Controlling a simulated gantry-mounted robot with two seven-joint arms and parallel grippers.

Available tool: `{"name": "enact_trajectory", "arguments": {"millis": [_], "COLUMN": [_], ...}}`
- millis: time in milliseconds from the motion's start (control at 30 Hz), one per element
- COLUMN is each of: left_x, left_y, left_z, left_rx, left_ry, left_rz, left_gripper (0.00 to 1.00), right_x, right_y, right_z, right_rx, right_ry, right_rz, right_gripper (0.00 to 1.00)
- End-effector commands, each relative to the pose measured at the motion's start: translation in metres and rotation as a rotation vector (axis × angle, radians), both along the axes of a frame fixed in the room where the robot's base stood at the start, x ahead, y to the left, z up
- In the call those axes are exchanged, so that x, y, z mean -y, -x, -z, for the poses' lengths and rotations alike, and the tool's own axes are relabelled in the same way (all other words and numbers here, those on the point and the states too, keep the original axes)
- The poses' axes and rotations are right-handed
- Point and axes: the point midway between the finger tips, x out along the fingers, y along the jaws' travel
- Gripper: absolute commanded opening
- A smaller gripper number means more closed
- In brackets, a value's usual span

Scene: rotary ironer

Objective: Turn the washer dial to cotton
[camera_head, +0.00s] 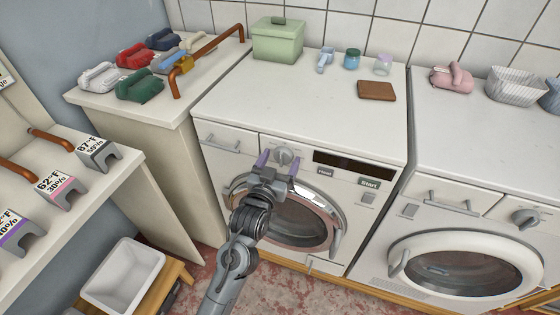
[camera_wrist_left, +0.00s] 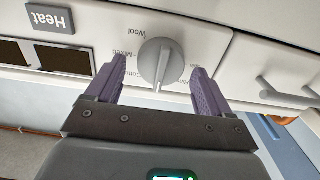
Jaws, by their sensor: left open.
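The washer dial (camera_head: 284,156) is a round grey knob with a raised grip bar, on the front panel of the middle washer (camera_head: 228,168). In the left wrist view the dial (camera_wrist_left: 160,62) appears upside down, with its bar running nearly up and down the picture. "Wool" and "Mixed" are readable around it; other labels are small or partly hidden. My left gripper (camera_head: 279,162) is open, with its purple fingers on either side of the dial. In the wrist view small gaps show between the fingers and the knob. My right gripper is not in view.
A dark display (camera_head: 352,166), a Heat button (camera_head: 326,171) and a Start button (camera_head: 370,183) are right of the dial. A drawer handle (camera_head: 222,145) is to its left. The round door (camera_head: 325,200) lies below, behind my arm. A second washer (camera_head: 450,230) stands at right.

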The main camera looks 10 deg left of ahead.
Motion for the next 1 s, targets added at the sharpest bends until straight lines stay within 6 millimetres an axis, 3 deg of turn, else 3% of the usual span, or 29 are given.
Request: {"name": "enact_trajectory", "arguments": {"millis": [367,700,1000], "left_x": [0.0006,0.0005,0.0002], "left_y": [-0.004,-0.0038,-0.004], "left_z": [-0.0002,-0.0001,-0.0018], "left_rx": [0.0,0.0,0.004], "left_ry": [0.0,0.0,-0.038], "left_rz": [0.0,0.0,-0.001], "left_gripper": [0.81,0.29,0.28], "right_x": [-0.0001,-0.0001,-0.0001], "right_y": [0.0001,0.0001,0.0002], "right_z": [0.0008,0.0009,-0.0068], "right_rx": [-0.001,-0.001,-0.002], "right_ry": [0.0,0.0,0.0], "right_rz": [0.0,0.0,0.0], "right_gripper": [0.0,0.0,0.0]}}
